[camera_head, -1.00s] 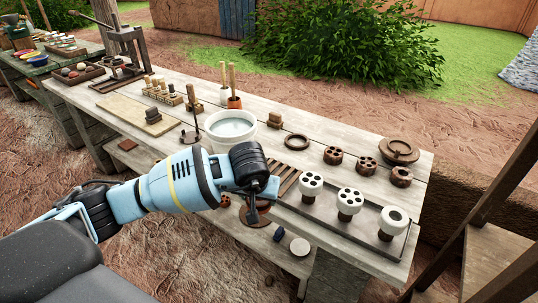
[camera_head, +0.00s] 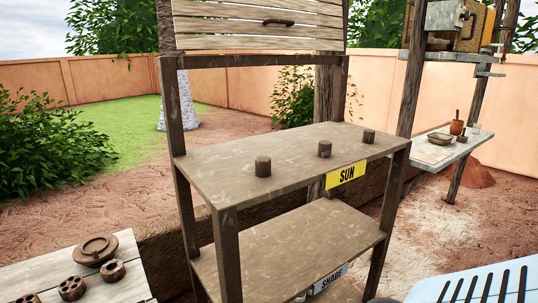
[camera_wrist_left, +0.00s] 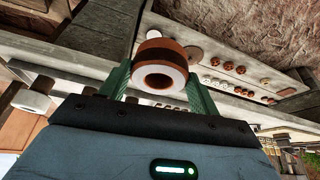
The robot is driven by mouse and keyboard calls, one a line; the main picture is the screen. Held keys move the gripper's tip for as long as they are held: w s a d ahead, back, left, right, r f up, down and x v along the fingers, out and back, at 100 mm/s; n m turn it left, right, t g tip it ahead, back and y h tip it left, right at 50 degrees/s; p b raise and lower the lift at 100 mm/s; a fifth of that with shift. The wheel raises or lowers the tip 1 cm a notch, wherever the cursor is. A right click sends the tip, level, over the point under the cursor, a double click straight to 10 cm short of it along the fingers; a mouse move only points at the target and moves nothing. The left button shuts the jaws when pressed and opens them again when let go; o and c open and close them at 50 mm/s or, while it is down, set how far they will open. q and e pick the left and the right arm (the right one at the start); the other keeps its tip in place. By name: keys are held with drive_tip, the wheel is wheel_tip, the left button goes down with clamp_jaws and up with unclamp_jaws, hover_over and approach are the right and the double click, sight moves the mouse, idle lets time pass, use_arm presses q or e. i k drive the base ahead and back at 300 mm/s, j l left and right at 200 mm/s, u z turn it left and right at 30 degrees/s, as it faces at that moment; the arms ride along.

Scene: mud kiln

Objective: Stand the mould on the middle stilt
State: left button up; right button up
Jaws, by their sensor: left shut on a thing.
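The mould (camera_wrist_left: 162,70), brown with a dark band and a white ring end with a round hole, is held between the green fingers of my left gripper (camera_wrist_left: 160,88) in the left wrist view. My left gripper is shut on it. The middle stilt (camera_head: 325,149) is a short brown peg on the upper shelf (camera_head: 225,175) in the head view, between a left stilt (camera_head: 263,166) and a right stilt (camera_head: 369,136). All three stilt tops are bare. My left gripper and the mould are outside the head view. My right gripper is not in view.
The upper shelf bears a yellow SUN label (camera_head: 346,174); a lower shelf (camera_head: 290,245) has a SHADE label (camera_head: 330,279). A slatted panel (camera_head: 258,28) stands above. Posts flank the shelves. A bench corner (camera_head: 30,275) with brown pieces is at lower left.

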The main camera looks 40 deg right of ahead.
sight(325, 143)
drive_tip(key=l, duration=0.6)
drive_tip(key=l+u, duration=0.1)
drive_tip(key=l, duration=0.45)
drive_tip(key=k+l, duration=0.1)
drive_tip(key=l, duration=0.5)
drive_tip(key=l+u, duration=0.1)
drive_tip(key=l, duration=0.45)
drive_tip(key=k+l, duration=0.1)
drive_tip(key=l, duration=0.45)
drive_tip(key=k+l+u, duration=0.1)
drive_tip(key=l, duration=1.05)
drive_tip(key=k+l+u, duration=0.1)
drive_tip(key=l, duration=0.45)
drive_tip(key=k, duration=0.05)
